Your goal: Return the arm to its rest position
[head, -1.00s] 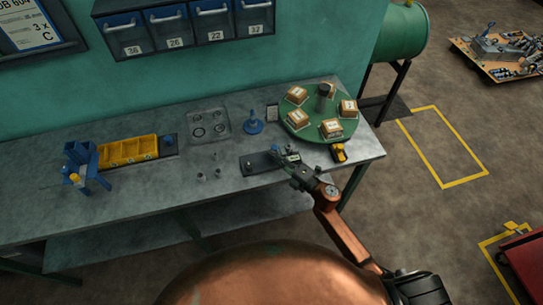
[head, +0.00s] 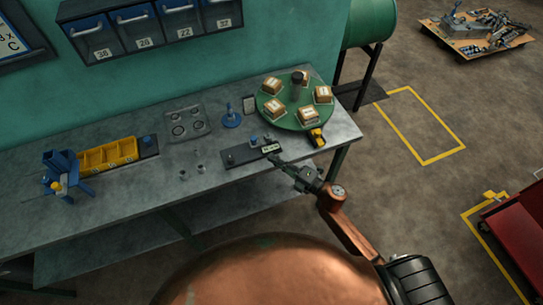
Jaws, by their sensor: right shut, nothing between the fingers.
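My right arm (head: 345,222) reaches up from the bottom right, copper coloured with a dark wrist. My right gripper (head: 276,161) is shut and empty. In the picture its tips lie at the front edge of a dark plate (head: 240,154) on the grey workbench (head: 130,192). A small light-labelled piece (head: 270,149) sits on the plate's right end, just beyond the tips. I cannot tell whether the tips touch the plate. My left gripper is not in view.
A green turntable (head: 268,104) with several boxes stands at the bench's right end, a yellow-black item (head: 317,138) beside it. Yellow bins (head: 107,155) and a blue stand (head: 67,175) are at left. Open floor (head: 400,190) lies right of the bench; a red cart (head: 515,240) stands far right.

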